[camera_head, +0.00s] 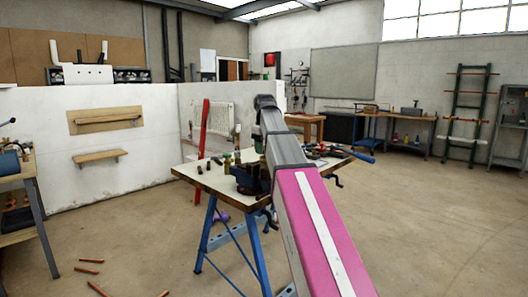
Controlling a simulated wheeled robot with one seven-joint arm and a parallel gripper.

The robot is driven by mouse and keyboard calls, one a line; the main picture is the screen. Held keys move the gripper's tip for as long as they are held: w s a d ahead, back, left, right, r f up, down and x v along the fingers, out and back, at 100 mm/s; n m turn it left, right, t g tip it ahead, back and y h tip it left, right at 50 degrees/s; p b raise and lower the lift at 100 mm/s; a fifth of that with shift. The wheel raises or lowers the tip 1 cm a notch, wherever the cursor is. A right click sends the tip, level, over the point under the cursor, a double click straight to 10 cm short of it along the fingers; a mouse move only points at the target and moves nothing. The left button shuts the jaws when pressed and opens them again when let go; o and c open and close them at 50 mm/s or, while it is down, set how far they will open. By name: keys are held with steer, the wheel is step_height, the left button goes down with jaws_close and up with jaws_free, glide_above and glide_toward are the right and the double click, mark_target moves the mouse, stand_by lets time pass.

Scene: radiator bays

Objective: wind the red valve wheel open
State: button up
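I cannot make out a red valve wheel for certain in the head view. A white radiator (220,118) hangs on the low white wall beyond the workbench, partly covered by a tall red upright piece (201,136). Pipes and any valve beside the radiator are too small to tell, and my arm hides part of that area. My arm reaches forward from the lower right over the bench. Its dark far end (265,102) appears in front of the radiator bay. The gripper's fingers cannot be made out, nor anything held in them.
A workbench (205,178) with blue legs stands just ahead, bearing a dark vise (249,178) and small fittings. Loose copper pipes (88,270) lie on the floor at the lower left. Another bench (22,177) stands at the left edge. The floor on the right is clear.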

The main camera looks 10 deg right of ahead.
steer(key=m, duration=1.6)
steer(key=shift+s+m, duration=0.1)
steer(key=shift+m, duration=0.3)
steer(key=n, duration=1.1)
steer(key=shift+n, duration=0.4)
steer(key=n, duration=0.9)
steer(key=shift+n, duration=0.3)
steer(key=n, duration=0.4)
steer(key=shift+f, duration=0.1)
